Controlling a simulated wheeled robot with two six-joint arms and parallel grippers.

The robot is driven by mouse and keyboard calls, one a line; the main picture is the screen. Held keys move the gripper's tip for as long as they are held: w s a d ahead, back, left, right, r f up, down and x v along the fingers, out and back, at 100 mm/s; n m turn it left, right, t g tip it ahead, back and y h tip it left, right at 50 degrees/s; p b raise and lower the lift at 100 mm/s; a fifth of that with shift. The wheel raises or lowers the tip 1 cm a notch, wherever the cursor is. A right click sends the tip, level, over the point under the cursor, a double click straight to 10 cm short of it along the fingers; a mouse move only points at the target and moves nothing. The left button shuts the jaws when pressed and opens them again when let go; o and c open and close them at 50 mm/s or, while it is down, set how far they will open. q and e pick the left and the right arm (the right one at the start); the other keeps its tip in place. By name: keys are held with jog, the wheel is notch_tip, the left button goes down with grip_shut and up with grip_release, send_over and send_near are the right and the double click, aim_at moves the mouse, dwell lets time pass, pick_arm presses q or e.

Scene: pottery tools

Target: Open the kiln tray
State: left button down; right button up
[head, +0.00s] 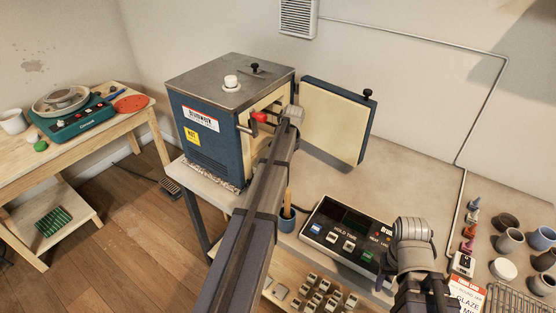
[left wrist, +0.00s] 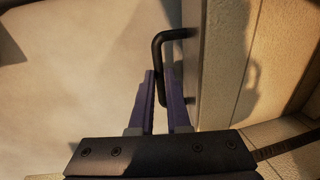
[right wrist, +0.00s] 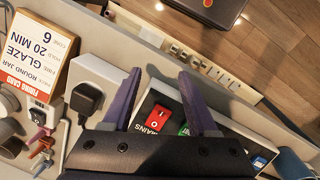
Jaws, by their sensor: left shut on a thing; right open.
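The blue kiln (head: 215,130) stands on the table with its door (head: 333,122) swung open to the right, cream lining showing. My left arm reaches across to the kiln's open front, where my left gripper (head: 278,115) is small and partly hidden. In the left wrist view, my left gripper (left wrist: 164,92) is shut on a black bar handle (left wrist: 161,50) fixed to a pale panel (left wrist: 215,65). The tray itself cannot be made out clearly behind the arm. My right gripper (right wrist: 160,95) is open and empty above the controller (head: 345,235).
A red-knobbed lever (head: 259,117) juts from the kiln's front. A pottery wheel (head: 70,115) sits on the left bench. The table beyond the controller is clear.

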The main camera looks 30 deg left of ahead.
pick_arm(q)
jog(key=d, duration=0.8)
jog(key=s+d, duration=0.1)
jog(key=d, duration=0.4)
jog(key=c, duration=0.9)
grip_release()
jog(key=r+p, duration=0.2)
jog(key=d+r+p, duration=0.1)
jog(key=r+p, duration=0.4)
jog(key=shift+s+d+r+p, duration=0.1)
jog(key=shift+d+r+p, duration=0.15)
jog(key=shift+r+p, duration=0.1)
pick_arm(e)
notch_tip(320, 180, up, 8)
jog(key=shift+f, duration=0.2)
